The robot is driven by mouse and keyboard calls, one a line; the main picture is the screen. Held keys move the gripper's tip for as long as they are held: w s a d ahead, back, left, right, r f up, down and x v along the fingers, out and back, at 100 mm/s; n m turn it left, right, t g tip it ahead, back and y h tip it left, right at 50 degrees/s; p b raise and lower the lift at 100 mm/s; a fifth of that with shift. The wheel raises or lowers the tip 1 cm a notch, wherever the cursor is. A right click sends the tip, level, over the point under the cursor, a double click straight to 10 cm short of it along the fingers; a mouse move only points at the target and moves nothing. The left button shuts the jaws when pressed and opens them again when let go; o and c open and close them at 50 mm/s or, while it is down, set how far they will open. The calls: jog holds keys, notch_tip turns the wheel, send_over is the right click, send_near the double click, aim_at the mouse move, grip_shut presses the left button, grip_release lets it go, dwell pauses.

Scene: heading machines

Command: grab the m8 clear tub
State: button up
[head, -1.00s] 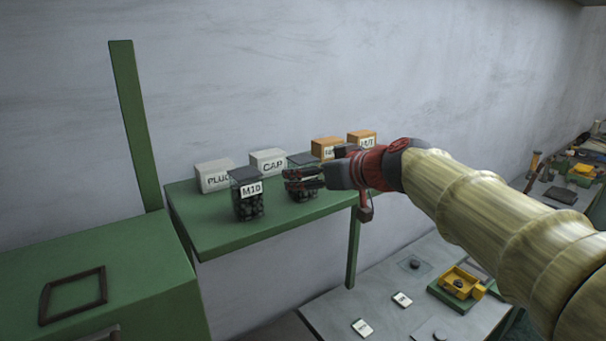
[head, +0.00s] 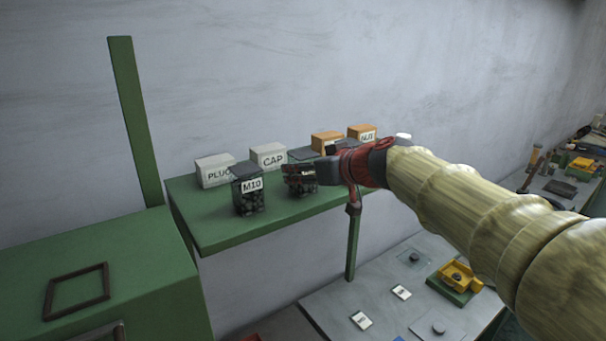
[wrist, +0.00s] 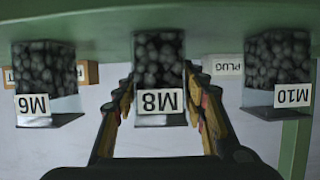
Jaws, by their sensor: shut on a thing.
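The M8 clear tub (wrist: 158,62) is full of dark pieces and has a white M8 label. It is in the middle of the upside-down wrist view, between the two fingers of my gripper (wrist: 160,85). My gripper is shut on it. In the head view the gripper (head: 303,177) reaches in from the right, and its fingers cover much of the tub (head: 300,189). The tub looks upright at shelf level; I cannot tell whether it touches the green shelf (head: 225,233).
The M10 tub (head: 249,198) stands left of the gripper. The M6 tub (wrist: 45,75) is on the other side, hidden in the head view. Behind are PLUG (head: 214,171) and CAP (head: 268,157) boxes and two orange boxes (head: 326,141). A workbench (head: 385,300) lies below.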

jog(key=c, duration=0.8)
jog(key=shift+c, duration=0.2)
jog(key=shift+r, duration=0.1)
